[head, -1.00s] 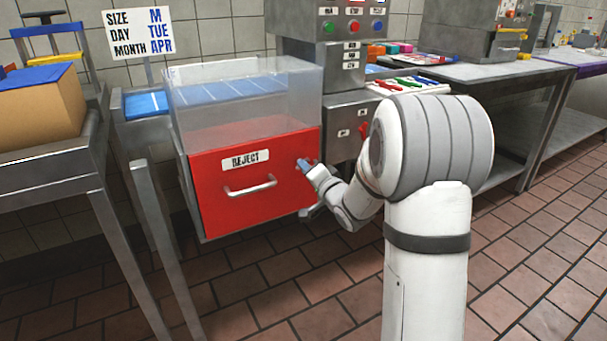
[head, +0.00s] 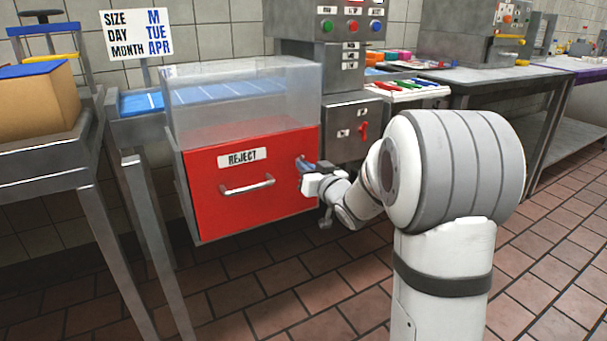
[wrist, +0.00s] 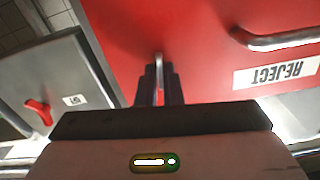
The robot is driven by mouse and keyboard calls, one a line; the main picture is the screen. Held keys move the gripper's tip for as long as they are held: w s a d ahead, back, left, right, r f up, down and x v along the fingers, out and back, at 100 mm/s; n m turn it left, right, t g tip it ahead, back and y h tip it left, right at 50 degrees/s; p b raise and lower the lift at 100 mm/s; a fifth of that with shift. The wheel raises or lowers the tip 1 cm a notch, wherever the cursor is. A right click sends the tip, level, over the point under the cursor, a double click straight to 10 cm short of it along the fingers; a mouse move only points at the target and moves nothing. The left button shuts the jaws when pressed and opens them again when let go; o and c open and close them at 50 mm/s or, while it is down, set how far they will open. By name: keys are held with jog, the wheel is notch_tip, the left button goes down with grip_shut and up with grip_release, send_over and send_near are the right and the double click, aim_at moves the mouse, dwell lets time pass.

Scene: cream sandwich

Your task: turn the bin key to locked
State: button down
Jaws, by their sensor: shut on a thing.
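The red reject bin (head: 212,200) has a silver handle (head: 247,187), a REJECT label (head: 242,158) and a clear upper box. My gripper (head: 306,165) is at the upper right of the bin's front. In the wrist view the red bin front (wrist: 205,45) lies ahead of my gripper (wrist: 160,85). Its two dark fingers are shut on a thin silver key (wrist: 159,68) standing out from the red front. The fingers cover most of the key, and I cannot read lock markings.
A grey machine cabinet (head: 345,112) with a red switch (head: 363,130) stands right of the bin. The switch also shows in the wrist view (wrist: 40,112). A grey table with a cardboard box (head: 38,100) stands at the left. The tiled floor in front is clear.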

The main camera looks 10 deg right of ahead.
jog(key=shift+d+r+n, duration=0.1)
jog(key=shift+r+n, duration=0.2)
jog(key=shift+n, duration=0.5)
jog(key=c, duration=1.9)
grip_release()
jog(key=o, duration=0.3)
jog(key=shift+f, duration=0.15)
jog(key=p+v, duration=0.2)
jog(key=v, duration=0.5)
jog(key=shift+s, duration=0.4)
